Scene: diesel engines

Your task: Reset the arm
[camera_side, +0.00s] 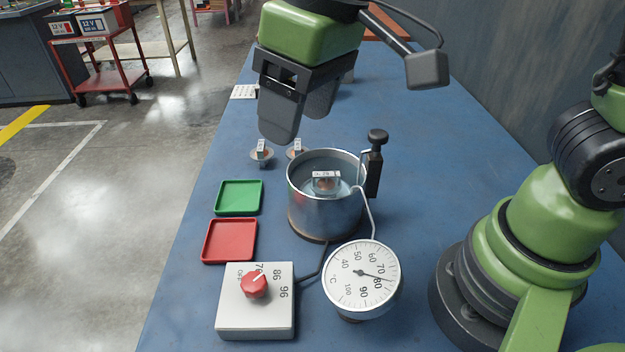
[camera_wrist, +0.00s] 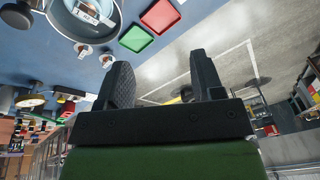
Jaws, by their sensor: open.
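My gripper (camera_side: 300,112) hangs above the blue table, behind and to the upper left of the metal pot in the side view. Its two dark fingers are apart with nothing between them. In the wrist view the gripper (camera_wrist: 158,85) also shows open and empty, with floor beyond its fingers. My green arm stands at the right of the side view.
A pot (camera_side: 312,212) of liquid holds a small labelled part (camera_side: 326,182). Two similar parts (camera_side: 261,152) stand behind it. A green tray (camera_side: 239,197), a red tray (camera_side: 229,240), a knob box (camera_side: 256,310) and a dial thermometer (camera_side: 362,275) stand nearby. Both trays are empty.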

